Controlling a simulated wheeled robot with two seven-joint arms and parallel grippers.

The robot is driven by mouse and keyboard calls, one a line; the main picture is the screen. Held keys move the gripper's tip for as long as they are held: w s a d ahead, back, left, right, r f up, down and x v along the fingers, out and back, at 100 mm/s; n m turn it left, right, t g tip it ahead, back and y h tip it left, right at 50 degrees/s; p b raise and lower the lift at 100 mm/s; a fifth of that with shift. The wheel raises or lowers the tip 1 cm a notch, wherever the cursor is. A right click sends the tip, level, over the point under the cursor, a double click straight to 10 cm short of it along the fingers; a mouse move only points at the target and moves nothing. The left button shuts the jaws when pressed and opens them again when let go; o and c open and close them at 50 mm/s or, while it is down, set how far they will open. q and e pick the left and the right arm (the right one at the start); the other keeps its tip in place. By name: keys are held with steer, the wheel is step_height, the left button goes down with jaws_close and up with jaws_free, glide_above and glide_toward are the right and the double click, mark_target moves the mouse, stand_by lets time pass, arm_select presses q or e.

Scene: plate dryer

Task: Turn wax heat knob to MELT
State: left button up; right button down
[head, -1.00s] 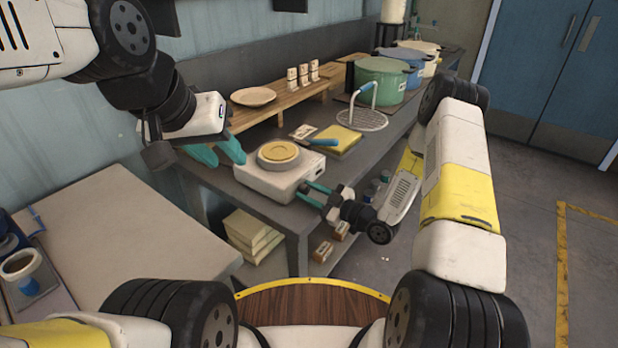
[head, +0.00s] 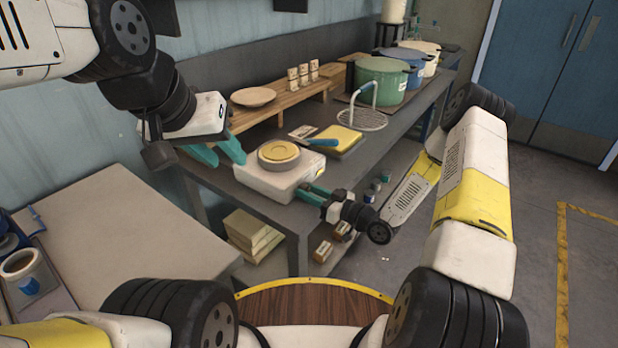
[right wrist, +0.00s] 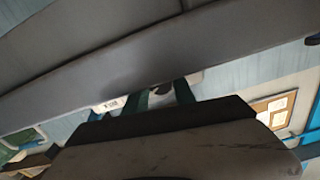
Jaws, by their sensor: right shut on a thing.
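The wax heater is a white box (head: 262,182) with a round yellow-topped pot (head: 279,153), at the near end of the grey bench. My right gripper (head: 314,192) is at the heater's right side face. In the right wrist view its two teal fingers (right wrist: 162,98) are on either side of a small dark knob (right wrist: 161,88), and it is shut on it. A small white panel with dark marks (right wrist: 110,103) shows beside the fingers; its lettering and the knob's setting cannot be read. My left gripper (head: 217,153) is open and empty, above the bench left of the heater.
A yellow block with a blue-handled tool (head: 337,138) lies behind the heater. A wire stand (head: 362,119) and several pots (head: 382,82) stand further along the bench. A wooden shelf (head: 283,101) holds a plate (head: 254,96). A pale table (head: 120,225) is at left.

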steer(key=shift+m, duration=0.4)
steer(key=c, duration=1.3)
jaws_free()
steer(key=v, duration=0.8)
